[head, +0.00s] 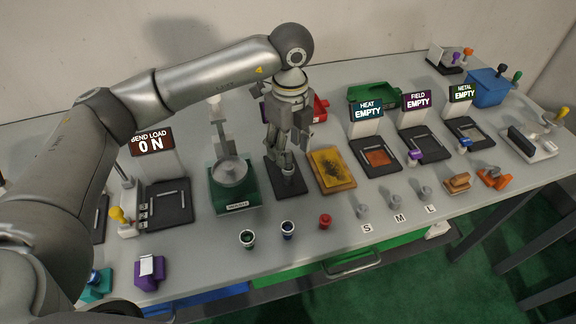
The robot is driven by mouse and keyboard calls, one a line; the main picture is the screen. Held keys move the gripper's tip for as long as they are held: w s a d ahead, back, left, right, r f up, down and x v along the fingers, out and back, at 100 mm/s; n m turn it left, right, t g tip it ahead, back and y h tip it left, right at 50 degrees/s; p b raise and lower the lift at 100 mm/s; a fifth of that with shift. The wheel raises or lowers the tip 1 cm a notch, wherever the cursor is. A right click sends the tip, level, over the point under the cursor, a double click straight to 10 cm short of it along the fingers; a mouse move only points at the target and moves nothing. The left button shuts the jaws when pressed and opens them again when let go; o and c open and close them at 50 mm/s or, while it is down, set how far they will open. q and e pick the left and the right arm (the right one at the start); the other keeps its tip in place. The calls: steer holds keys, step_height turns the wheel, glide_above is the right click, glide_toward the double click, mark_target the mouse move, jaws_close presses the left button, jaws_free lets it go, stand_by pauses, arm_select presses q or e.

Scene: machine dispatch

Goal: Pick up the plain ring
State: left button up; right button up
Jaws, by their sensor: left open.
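My left gripper (287,166) is open and points straight down over a dark mat (275,182) near the table's middle. A small grey cylindrical piece (290,180) shows on the mat directly below the fingertips. I cannot tell whether they touch it. I cannot make out for certain which object is the plain ring; it may be partly hidden by the gripper. Small round pieces stand at the front: one with a green top (247,238), one blue (288,229) and one red (325,221). My right gripper is not in view.
A yellow-brown board (331,168) lies close right. Grey pegs (395,201) stand by the S, M and L labels.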

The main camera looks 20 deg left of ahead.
mark_target(290, 163)
arm_select(q)
steer(key=f, duration=0.1)
steer(key=f+p, duration=0.1)
steer(key=f, duration=0.1)
steer(key=f+p, duration=0.1)
steer(key=shift+s+d+f, duration=0.15)
steer(key=shift+s, duration=0.1)
steer(key=shift+f, duration=0.55)
steer(key=c, duration=1.1)
steer(key=shift+r, duration=0.1)
